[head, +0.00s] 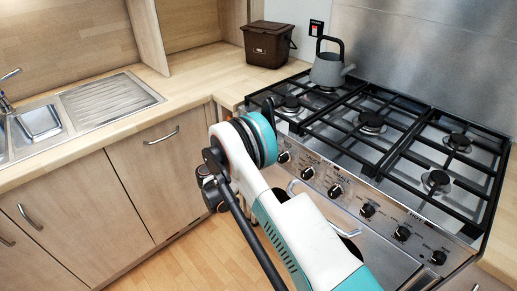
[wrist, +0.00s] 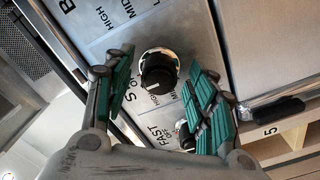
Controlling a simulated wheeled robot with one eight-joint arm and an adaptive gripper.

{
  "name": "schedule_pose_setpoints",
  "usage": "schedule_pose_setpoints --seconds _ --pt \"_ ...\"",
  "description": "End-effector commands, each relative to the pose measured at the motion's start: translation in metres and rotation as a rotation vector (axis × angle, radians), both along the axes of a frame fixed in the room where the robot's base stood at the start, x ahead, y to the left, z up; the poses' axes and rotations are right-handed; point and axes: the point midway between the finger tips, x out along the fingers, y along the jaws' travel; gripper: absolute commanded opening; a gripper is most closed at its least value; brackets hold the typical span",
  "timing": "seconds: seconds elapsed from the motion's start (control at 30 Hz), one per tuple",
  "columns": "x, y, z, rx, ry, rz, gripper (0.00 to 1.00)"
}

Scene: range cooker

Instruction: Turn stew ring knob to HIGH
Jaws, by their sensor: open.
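A round black knob (wrist: 158,73) with a bright ring at its base sits on the steel control panel (wrist: 196,35) in the wrist view. My gripper (wrist: 162,78) is open, its teal-padded fingers on either side of this knob. I cannot tell whether a pad touches it. Printed words such as HIGH, MID and OFF lie around it; a ring name starting with S is partly covered, so I cannot confirm it reads STEW. A second knob (wrist: 185,136) is partly hidden by the right finger. In the head view, my arm hides the gripper and the panel's left end.
The hob (head: 402,126) has black grates and several burners, with a grey kettle (head: 328,69) at the back left. More knobs, such as this one (head: 367,210), line the panel front. A brown caddy (head: 267,44) stands on the wooden counter (head: 206,70). The floor (head: 205,262) left of my arm is clear.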

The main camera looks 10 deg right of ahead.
Motion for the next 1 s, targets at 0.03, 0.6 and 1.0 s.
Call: schedule_pose_setpoints --seconds 0.03,0.6,1.0 --pt "0.0012 -0.0021 -0.0004 0.0 0.0 0.0 0.52" --pt "0.0023 -0.0039 0.0001 0.0 0.0 0.0 0.07" --pt "0.0022 -0.0039 -0.0001 -0.032 0.055 0.0 0.07"
